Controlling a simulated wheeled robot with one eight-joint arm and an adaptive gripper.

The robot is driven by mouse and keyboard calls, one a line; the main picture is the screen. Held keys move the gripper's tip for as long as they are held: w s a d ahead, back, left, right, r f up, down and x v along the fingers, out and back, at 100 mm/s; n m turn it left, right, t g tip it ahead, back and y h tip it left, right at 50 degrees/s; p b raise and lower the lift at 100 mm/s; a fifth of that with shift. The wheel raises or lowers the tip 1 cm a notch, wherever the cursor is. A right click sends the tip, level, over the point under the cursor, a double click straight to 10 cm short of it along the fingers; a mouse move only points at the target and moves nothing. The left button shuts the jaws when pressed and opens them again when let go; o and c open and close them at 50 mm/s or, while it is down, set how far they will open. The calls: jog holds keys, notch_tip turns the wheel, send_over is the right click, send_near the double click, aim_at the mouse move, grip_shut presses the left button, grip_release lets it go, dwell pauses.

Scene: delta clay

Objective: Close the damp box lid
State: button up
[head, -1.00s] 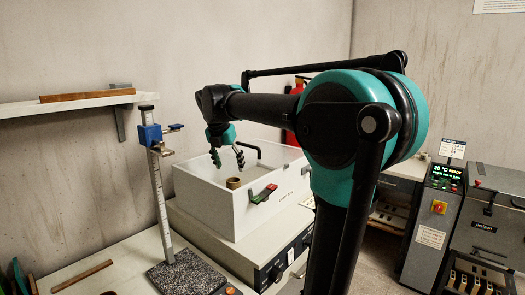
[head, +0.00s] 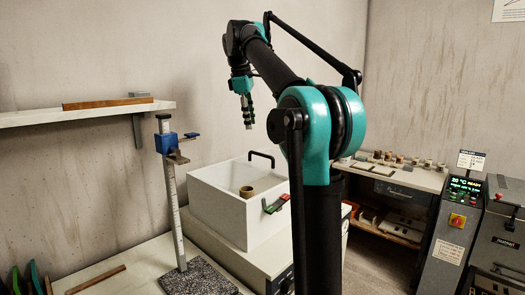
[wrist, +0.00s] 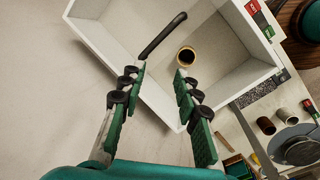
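The damp box is a white, open-topped box (head: 218,208) at the centre of the head view; its white wall also shows in the wrist view (wrist: 110,62). A black bar handle (head: 262,157) stands at its back edge, and it also shows in the wrist view (wrist: 162,36). I cannot make out the lid panel clearly. A tan ring-shaped piece (head: 246,191) sits inside the box. My gripper (head: 247,112) hangs above the box, pointing down, apart from the handle. Its fingers (wrist: 157,80) are spread and empty in the wrist view.
A height gauge with a blue slider (head: 166,143) stands on a speckled plate (head: 196,277) left of the box. A wall shelf (head: 85,115) is at the left. A controller post (head: 456,215) stands at the right.

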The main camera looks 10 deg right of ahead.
notch_tip(320, 180, up, 4)
jog(key=d+r+m, duration=0.1)
jog(key=d+m, duration=0.1)
jog(key=m, duration=0.4)
send_near(262, 155)
jog(key=shift+g, duration=0.3)
jog(key=x, duration=0.8)
jog(key=shift+w+d+r, duration=0.15)
jog(key=shift+w+d, duration=0.1)
jog(key=shift+w, duration=0.05)
grip_shut()
